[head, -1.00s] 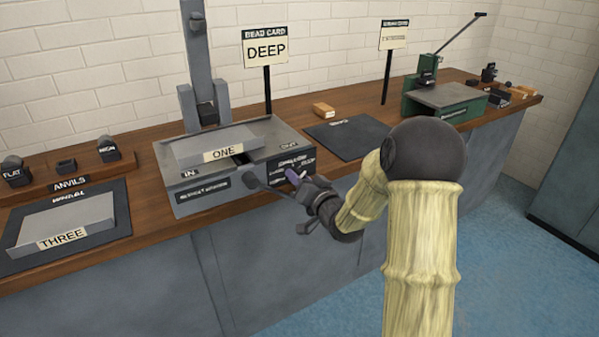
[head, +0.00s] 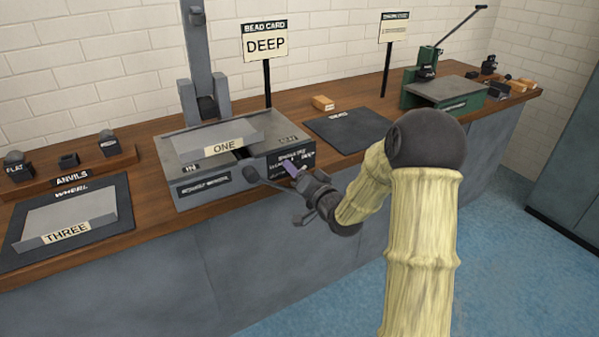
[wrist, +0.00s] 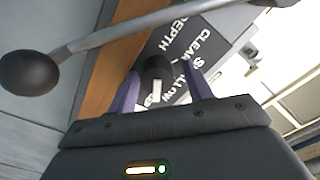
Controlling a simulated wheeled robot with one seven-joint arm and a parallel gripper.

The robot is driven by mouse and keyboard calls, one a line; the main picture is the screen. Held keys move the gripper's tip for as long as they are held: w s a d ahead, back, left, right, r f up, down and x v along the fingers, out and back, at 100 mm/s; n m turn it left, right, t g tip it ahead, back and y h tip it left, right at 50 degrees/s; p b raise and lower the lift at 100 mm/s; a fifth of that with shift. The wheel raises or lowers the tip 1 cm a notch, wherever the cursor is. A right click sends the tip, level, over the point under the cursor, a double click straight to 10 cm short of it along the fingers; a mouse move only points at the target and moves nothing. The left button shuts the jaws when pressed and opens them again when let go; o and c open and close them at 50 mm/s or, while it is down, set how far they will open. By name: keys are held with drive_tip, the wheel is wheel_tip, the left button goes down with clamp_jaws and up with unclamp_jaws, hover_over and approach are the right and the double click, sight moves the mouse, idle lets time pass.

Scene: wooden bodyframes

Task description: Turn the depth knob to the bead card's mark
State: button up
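The bead card (head: 265,45) is a sign on a post behind the machine and reads DEEP. The depth knob (wrist: 154,72) is dark with a white mark, in front of a black panel (wrist: 198,48) lettered DEPTH, CLEAR and a partly hidden SHALLOW. In the head view, DEEP shows at the panel's upper right (head: 308,154). My gripper (wrist: 162,88) has purple fingers on either side of the knob, with gaps between them and it, so it looks open. In the head view my gripper (head: 289,168) is at the machine's front right; the knob is hidden there.
A crank arm with a dark ball (wrist: 28,73) crosses close by my gripper. A plate marked ONE (head: 222,140) lies on the grey machine (head: 200,195). A tray labelled THREE (head: 65,222) is left; a green press (head: 445,92) stands right. Blue floor is clear.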

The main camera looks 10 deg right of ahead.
drive_tip(key=shift+d+f, duration=0.15)
drive_tip(key=shift+f, duration=0.05)
